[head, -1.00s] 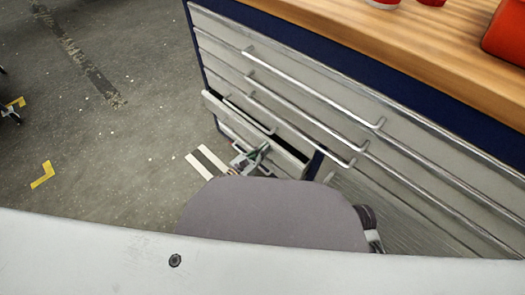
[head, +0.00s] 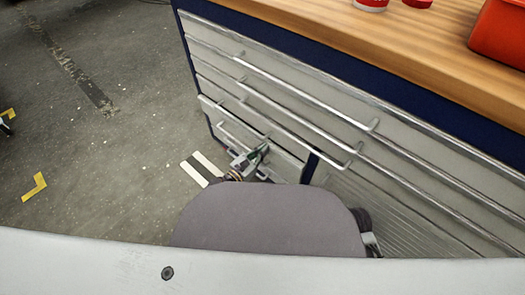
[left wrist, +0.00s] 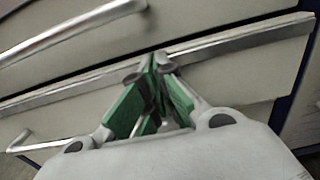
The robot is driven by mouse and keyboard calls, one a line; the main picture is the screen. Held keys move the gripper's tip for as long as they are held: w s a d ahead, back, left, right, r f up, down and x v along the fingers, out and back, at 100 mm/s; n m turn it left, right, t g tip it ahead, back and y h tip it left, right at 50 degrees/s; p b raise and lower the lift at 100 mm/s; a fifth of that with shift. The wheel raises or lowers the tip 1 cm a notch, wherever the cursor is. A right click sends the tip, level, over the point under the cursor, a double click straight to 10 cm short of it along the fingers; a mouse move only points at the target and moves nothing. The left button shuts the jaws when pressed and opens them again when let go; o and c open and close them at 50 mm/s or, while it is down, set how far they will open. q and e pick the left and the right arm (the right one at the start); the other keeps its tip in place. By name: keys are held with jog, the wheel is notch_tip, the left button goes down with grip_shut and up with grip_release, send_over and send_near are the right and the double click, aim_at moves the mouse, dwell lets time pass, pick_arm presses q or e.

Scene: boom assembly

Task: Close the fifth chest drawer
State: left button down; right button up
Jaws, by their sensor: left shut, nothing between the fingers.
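The chest of drawers (head: 290,85) has pale grey fronts with long metal handles and a dark blue frame. In the left wrist view, the green-padded fingers (left wrist: 155,75) meet near the metal top edge of a drawer front (left wrist: 240,70). Whether they touch it I cannot tell. My right gripper is not in view.
A wooden top (head: 420,50) covers the chest. A red bin (head: 500,35) and a red can (head: 371,4) stand on it.

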pick_arm(q)
jog(key=v, duration=1.2)
dwell(0.4)
jog(key=c, duration=2.2)
grip_release()
